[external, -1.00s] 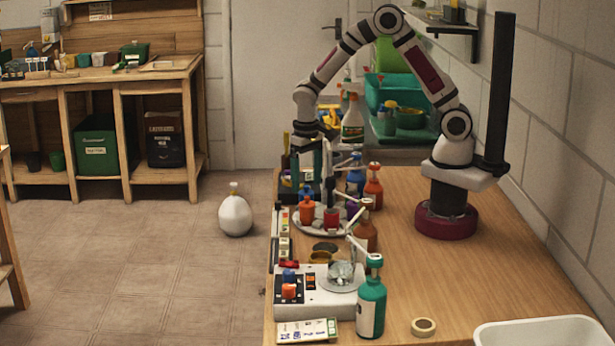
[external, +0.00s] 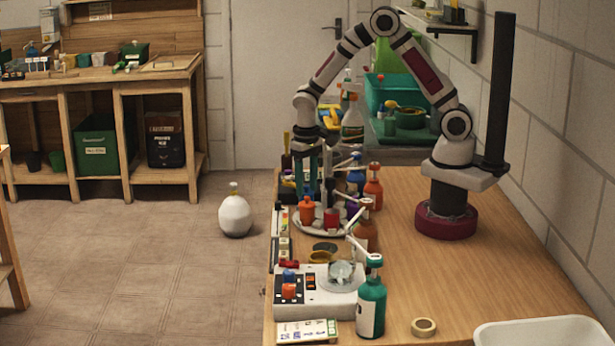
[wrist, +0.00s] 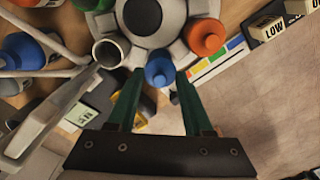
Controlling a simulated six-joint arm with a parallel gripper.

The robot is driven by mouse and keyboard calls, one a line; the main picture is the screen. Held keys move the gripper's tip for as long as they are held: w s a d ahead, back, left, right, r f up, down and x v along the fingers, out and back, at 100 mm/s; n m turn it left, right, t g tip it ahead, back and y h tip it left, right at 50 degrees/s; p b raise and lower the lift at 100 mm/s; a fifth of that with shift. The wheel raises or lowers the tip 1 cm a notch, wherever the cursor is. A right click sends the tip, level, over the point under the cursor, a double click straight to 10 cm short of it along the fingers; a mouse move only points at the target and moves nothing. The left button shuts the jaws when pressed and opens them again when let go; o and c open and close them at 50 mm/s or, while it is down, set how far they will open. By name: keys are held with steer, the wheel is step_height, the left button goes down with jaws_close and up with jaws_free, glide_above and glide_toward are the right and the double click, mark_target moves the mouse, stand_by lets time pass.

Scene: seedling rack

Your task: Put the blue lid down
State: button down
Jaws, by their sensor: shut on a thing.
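The blue lid (wrist: 160,71) is between the tips of my gripper (wrist: 160,78) in the wrist view. My gripper is shut on it. In the external view my gripper (external: 313,185) points down near the far side of the round grey tray (external: 318,230); the lid is not clear there. In the wrist view the lid is in front of the tray's edge; I cannot tell whether it touches anything below. An orange pot (wrist: 205,36) is to its right, and an open pale cup (wrist: 108,52) is to its left.
Blue (external: 356,180), red (external: 373,190) and brown (external: 365,235) bottles stand close on the right of the tray. A white device (external: 330,300) and a teal bottle (external: 371,305) are in front. The table's right side (external: 440,280) is mostly clear.

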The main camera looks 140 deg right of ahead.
step_height(320, 180, up, 10)
steer(key=w+a+f, duration=0.1)
steer(key=a, duration=0.1)
steer(key=w+a, duration=0.2)
steer(key=w+a+f, duration=0.1)
steer(key=w+a, duration=0.1)
steer(key=shift+w+a+f, duration=0.1)
steer(key=shift+w+f, duration=0.1)
steer(key=shift+f, duration=0.15)
glide_above(325, 248)
steer(key=d, duration=0.1)
step_height(325, 248, down, 3)
steer(key=f, duration=0.7)
steer(key=a+f, duration=0.1)
steer(key=f, duration=0.2)
steer(key=shift+f, duration=0.2)
steer(key=shift+c, duration=1.6)
jaws_free()
